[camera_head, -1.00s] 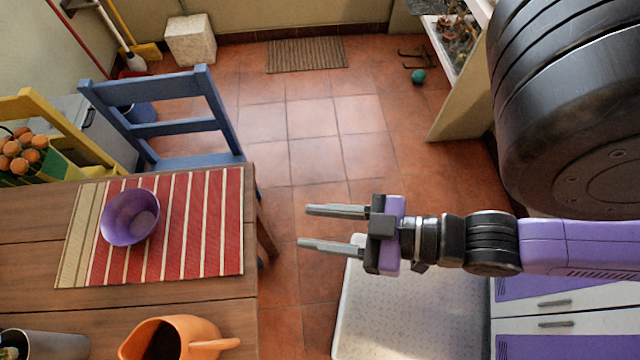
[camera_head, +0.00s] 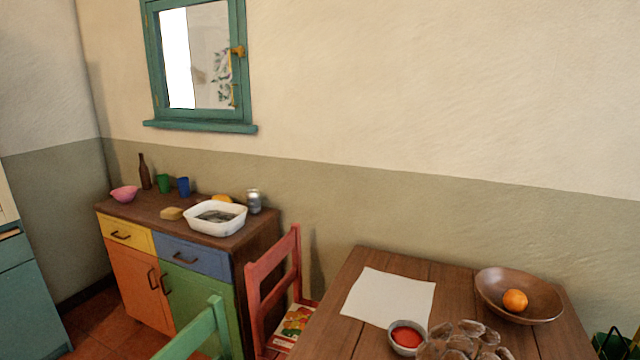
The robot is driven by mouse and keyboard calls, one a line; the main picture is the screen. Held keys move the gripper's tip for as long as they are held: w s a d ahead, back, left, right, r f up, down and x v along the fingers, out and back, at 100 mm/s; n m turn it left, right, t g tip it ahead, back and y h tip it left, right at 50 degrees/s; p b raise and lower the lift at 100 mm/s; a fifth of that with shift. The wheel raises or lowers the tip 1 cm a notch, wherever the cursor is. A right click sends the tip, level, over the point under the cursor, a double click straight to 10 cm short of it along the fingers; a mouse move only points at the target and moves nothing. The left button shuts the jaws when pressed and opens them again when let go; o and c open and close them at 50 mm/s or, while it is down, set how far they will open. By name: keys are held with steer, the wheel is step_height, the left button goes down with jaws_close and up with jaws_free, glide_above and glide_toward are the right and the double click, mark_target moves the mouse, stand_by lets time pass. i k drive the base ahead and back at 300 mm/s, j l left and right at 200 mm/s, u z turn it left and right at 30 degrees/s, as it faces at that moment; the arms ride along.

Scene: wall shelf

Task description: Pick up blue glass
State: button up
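A small blue glass (camera_head: 184,187) stands upright on top of the wooden sideboard (camera_head: 150,208) at the left, below the window. A green glass (camera_head: 163,183) stands just left of it, and a white basin (camera_head: 215,218) sits in front and to its right. My gripper is not in the current view, so its state and its place relative to the glass are hidden.
A pink bowl (camera_head: 124,194), a brown bottle (camera_head: 144,171), a sponge (camera_head: 171,213) and a metal can (camera_head: 254,201) also stand on the sideboard. A red chair (camera_head: 272,285), a green chair (camera_head: 200,335) and a wooden table (camera_head: 345,335) stand in front.

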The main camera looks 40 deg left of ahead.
mark_target(183, 183)
steer(key=u, duration=1.9)
steer(key=i+j+u, duration=0.65)
steer(key=j, duration=0.2)
steer(key=i+j+u, duration=0.2)
steer(key=i, duration=0.25)
steer(key=i+j+u, duration=0.25)
steer(key=i, duration=0.25)
steer(key=i+j+u, duration=0.2)
steer(key=i, duration=0.3)
steer(key=i+l+z, duration=0.1)
steer(key=i+z, duration=0.8)
steer(key=i+j+z, duration=0.25)
steer(key=i+z, duration=0.2)
steer(key=i+l+z, duration=0.1)
steer(key=i+z, duration=0.25)
steer(key=i+l+z, duration=0.1)
steer(key=z, duration=0.25)
steer(key=i+j+z, duration=0.1)
steer(key=i+z, duration=0.25)
steer(key=i+l+u, duration=0.1)
steer(key=i, duration=0.35)
steer(key=i+l+u, duration=0.1)
steer(key=i+l, duration=0.15)
steer(key=i, duration=0.15)
steer(key=i+l+u, duration=0.1)
steer(key=i, duration=0.35)
steer(key=l, duration=0.1)
